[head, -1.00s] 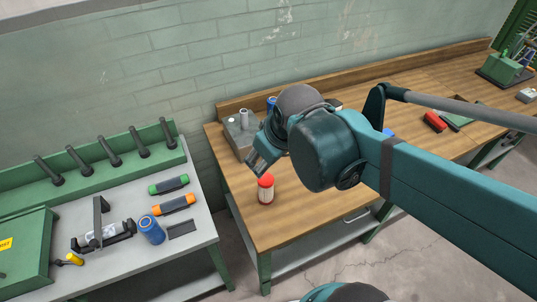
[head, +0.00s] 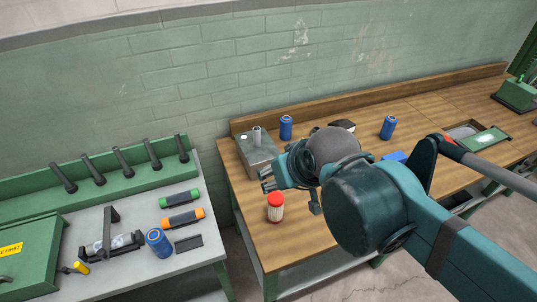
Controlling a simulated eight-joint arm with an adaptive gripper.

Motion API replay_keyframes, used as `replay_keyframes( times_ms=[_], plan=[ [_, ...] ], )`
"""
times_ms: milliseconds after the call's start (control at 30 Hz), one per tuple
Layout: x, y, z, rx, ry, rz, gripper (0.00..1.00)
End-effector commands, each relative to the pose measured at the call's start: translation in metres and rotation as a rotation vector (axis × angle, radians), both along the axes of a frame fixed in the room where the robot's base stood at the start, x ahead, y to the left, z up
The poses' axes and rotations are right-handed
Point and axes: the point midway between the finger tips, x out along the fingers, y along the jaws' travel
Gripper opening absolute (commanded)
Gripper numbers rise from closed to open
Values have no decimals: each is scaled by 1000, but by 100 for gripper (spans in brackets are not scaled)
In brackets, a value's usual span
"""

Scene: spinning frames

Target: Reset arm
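My gripper (head: 268,180) is over the left part of the wooden bench (head: 262,236), at the end of my teal arm. Its fingers point left, close to the grey metal box (head: 257,153), and whether they touch it cannot be told. A white bottle with a red cap (head: 275,208) stands upright on the bench just below the gripper, apart from it as far as I can see. I cannot make out the finger gap or anything held between the fingers.
Blue cans (head: 286,127) and (head: 388,127) stand at the back of the wooden bench. The grey-topped bench (head: 200,255) at left holds a green marker (head: 180,199), an orange marker (head: 183,219) and another blue can (head: 158,242). My arm covers the bench's middle front.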

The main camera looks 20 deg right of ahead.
Motion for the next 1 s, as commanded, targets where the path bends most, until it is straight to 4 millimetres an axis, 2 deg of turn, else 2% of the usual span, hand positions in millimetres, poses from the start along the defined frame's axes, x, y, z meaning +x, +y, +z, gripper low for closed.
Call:
replay_keyframes(
  times_ms=[500,1000],
  plan=[
    [0,0,-44,-1,0,1,49],
    [0,0,-46,-1,0,1,49]
  ],
)
